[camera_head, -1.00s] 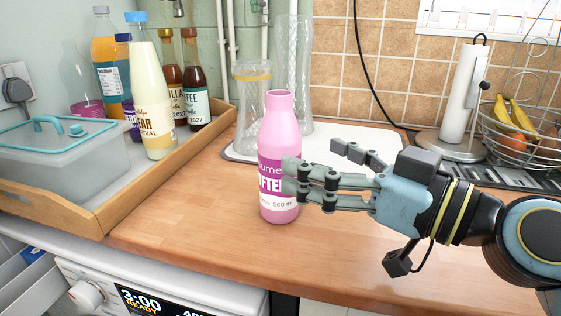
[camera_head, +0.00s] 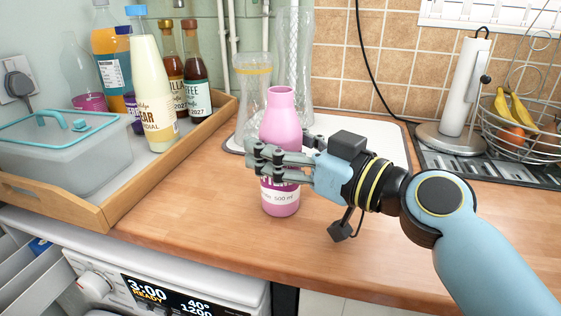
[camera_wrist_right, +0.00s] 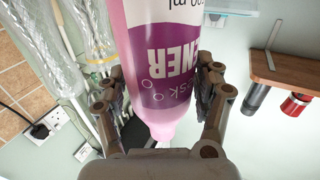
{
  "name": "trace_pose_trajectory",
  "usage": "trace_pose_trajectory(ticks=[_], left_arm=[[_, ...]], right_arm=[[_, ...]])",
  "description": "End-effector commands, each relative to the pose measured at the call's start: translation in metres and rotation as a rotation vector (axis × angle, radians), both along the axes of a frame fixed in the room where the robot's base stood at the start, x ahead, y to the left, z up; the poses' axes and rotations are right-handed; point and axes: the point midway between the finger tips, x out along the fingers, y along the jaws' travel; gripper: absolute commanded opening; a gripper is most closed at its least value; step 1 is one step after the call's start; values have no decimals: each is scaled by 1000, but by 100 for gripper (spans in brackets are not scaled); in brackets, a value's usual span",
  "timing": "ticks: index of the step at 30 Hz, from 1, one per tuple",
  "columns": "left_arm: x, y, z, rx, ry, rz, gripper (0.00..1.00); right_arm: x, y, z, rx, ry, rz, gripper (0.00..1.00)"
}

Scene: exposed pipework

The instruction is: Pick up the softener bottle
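The pink softener bottle (camera_head: 281,205) stands upright on the wooden worktop in the head view. My right gripper (camera_head: 277,157) comes from the right at its middle, with fingers across the front and a finger partly hidden behind. In the right wrist view the bottle (camera_wrist_right: 165,65) fills the space between the fingers of my right gripper (camera_wrist_right: 165,85). The fingers lie close against both sides and look shut on it. The bottle's base appears still on the worktop. My left gripper is not in view.
A wooden tray (camera_head: 110,212) with a lidded box (camera_head: 65,150) and several bottles stands on the left. Glass vases (camera_head: 250,105) stand on a white board just behind the bottle. A paper towel holder (camera_head: 462,95) and fruit basket (camera_head: 515,120) are at the right. The front worktop is clear.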

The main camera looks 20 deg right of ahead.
Motion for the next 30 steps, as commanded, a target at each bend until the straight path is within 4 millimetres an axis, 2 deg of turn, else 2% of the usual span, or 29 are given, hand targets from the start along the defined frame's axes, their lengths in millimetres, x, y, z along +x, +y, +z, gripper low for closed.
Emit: trace_pose_trajectory(ticks=[2, 13, 23, 30], left_arm=[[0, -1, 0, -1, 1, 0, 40], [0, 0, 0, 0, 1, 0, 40], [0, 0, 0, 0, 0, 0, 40], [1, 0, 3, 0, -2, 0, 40]], right_arm=[[0, 0, 0, 0, 0, 0, 56], [0, 0, 0, 0, 0, 0, 8], [0, 0, 2, 0, -2, 0, 8], [0, 0, 12, 0, -4, 0, 8]])
